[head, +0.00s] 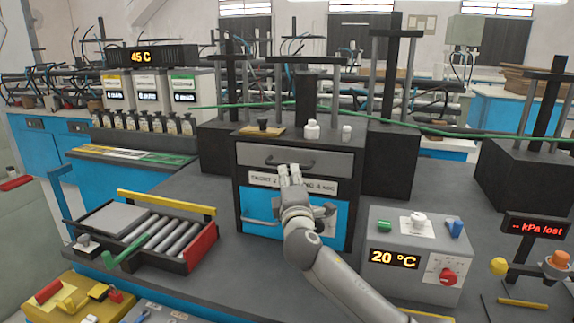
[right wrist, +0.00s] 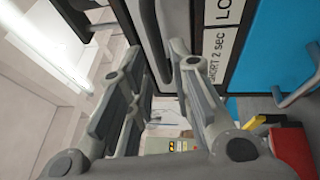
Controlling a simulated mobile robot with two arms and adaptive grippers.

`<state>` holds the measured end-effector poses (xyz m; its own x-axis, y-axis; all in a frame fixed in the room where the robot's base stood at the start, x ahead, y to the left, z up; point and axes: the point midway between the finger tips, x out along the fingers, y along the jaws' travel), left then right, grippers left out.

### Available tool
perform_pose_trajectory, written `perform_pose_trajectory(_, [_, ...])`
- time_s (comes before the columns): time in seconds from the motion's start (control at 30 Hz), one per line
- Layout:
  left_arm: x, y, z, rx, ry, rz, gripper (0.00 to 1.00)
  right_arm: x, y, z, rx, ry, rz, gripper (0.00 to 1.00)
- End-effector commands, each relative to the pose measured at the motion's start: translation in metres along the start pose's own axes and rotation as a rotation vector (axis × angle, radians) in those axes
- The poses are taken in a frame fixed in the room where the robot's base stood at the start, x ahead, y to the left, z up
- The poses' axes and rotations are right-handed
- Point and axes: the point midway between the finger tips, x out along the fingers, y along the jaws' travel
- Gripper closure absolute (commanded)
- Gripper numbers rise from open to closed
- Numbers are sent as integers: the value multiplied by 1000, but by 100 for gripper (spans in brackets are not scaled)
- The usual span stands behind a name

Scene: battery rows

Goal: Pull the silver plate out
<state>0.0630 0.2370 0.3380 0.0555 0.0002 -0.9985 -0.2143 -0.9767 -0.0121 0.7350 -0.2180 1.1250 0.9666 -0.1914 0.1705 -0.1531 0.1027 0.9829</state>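A silver-grey drawer front (head: 325,161) sits at the top of the dark cabinet (head: 357,195), flush with it as far as I see. Its dark bar handle (head: 307,163) is partly hidden by my right gripper (head: 289,170). In the right wrist view, the two fingers of my right gripper (right wrist: 158,70) are apart, with the handle (right wrist: 152,38) near and between their tips. I cannot tell whether they touch it. A separate flat grey plate (head: 115,217) lies on the roller tray at left. My left gripper is out of view.
A white label (head: 264,180) and a blue lower door (head: 259,208) with its own handle are below the drawer. A 20 °C control box (head: 415,245) stands at right, near my right arm. Small white jars (head: 312,130) stand on the cabinet top.

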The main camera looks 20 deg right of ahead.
Motion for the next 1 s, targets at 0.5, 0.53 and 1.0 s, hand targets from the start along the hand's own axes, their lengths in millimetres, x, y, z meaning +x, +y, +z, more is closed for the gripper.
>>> perform_pose_trajectory(0.5, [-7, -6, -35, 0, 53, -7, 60, 55, 0, 0, 1, 0, 0, 79])
perform_pose_trajectory(0.53, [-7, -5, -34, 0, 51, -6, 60, 56, 0, 0, 2, 0, 0, 79])
perform_pose_trajectory(1.0, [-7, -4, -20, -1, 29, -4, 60, 57, 0, 0, 2, 0, 0, 98])
